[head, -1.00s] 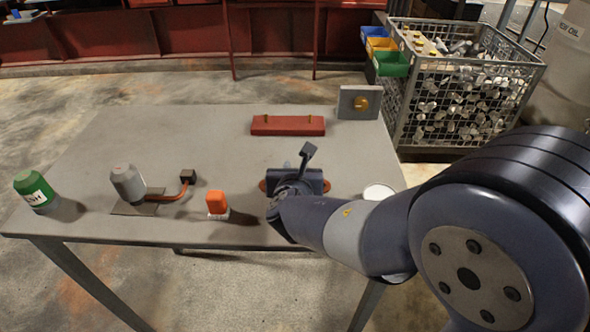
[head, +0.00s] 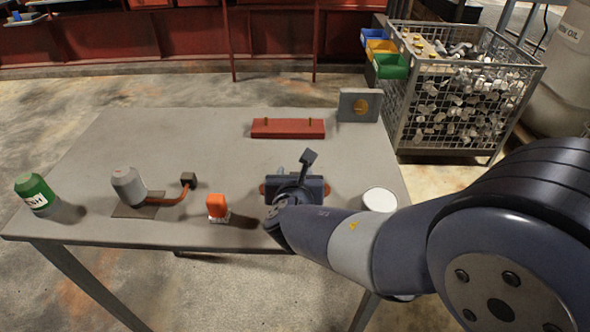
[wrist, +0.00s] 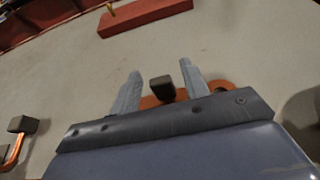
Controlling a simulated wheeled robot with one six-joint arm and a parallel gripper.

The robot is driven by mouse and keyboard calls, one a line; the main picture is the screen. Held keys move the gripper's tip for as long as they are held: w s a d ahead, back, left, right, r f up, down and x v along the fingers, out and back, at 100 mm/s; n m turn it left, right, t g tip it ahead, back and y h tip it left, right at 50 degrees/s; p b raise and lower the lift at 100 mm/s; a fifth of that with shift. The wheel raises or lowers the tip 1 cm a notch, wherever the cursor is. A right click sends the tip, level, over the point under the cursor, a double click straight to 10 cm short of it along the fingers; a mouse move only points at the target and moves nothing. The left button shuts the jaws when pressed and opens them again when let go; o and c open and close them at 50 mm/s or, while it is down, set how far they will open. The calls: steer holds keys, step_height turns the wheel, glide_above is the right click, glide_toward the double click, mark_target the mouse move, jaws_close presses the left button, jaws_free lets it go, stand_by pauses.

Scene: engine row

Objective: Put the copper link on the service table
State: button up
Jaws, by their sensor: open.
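The copper link (wrist: 218,86) is a flat orange-brown piece with a dark block-like grip (wrist: 163,88) at its middle. In the head view only its ends show, on either side of my gripper, at the near part of the grey table; the right end (head: 327,189) is one of them. My gripper (wrist: 160,82) is open above the link. In the wrist view its two grey fingers stand on either side of the dark grip, with gaps between. In the head view my gripper (head: 297,188) hides the link's middle. I cannot tell the fingertips' height.
The grey table (head: 200,143) also bears a red block with brass posts (head: 288,129), a grey plate (head: 359,105), an orange-capped item (head: 217,206), a grey cylinder with copper pipe (head: 128,186), a green canister (head: 36,193) and a white round thing (head: 379,200). A wire bin (head: 465,90) stands behind right.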

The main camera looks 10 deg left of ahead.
steer(key=p+v, duration=0.1)
steer(key=v, duration=0.9)
steer(key=shift+s+d+f+p, duration=0.1)
steer(key=shift+p, duration=0.3)
steer(key=shift+c, duration=0.7)
